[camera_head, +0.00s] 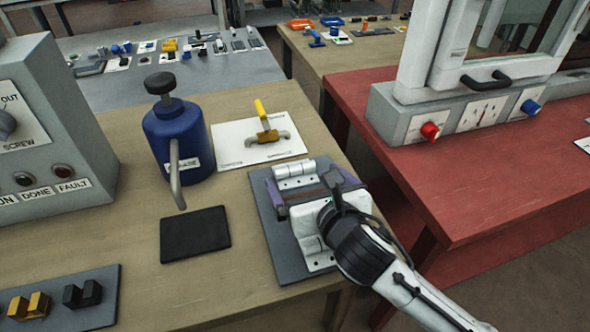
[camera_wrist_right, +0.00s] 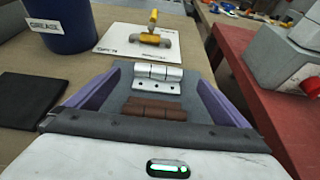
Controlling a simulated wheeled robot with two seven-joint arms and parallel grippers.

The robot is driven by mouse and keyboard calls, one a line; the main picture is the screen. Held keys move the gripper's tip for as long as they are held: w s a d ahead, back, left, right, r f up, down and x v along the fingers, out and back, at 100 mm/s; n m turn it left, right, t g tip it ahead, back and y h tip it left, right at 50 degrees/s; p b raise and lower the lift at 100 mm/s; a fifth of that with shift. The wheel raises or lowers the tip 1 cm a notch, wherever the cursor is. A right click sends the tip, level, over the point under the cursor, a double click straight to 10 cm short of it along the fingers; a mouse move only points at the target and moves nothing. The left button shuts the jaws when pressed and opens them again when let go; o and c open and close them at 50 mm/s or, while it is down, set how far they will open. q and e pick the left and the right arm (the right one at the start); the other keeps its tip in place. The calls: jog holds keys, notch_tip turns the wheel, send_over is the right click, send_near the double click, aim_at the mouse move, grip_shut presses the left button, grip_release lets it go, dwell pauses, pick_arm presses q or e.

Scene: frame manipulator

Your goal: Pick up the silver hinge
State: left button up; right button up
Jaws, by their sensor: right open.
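A silver hinge (camera_head: 295,170) lies at the far end of a dark grey mat (camera_head: 262,198). In the right wrist view the silver hinge (camera_wrist_right: 158,76) lies ahead, around the level of the fingertips. A rusty brown hinge (camera_wrist_right: 154,109) lies nearer, between the purple fingers. My right gripper (camera_head: 305,179) is open above the mat, with nothing held; its fingers also show in the wrist view (camera_wrist_right: 160,80). Another pale, hinge-like plate (camera_head: 317,257) shows at the mat's near end, partly hidden by my right wrist. My left gripper is out of view.
A blue grease can (camera_head: 178,135) with a spout stands left of the mat. A white card (camera_head: 232,151) with a yellow-handled part lies behind. A black pad (camera_head: 195,233) lies left. A red table (camera_head: 450,180) stands right, across a gap.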

aim_at(297, 171)
jog(key=x, duration=0.5)
jog(key=shift+a+f, duration=0.15)
jog(key=shift+f, duration=0.05)
jog(key=c, duration=0.9)
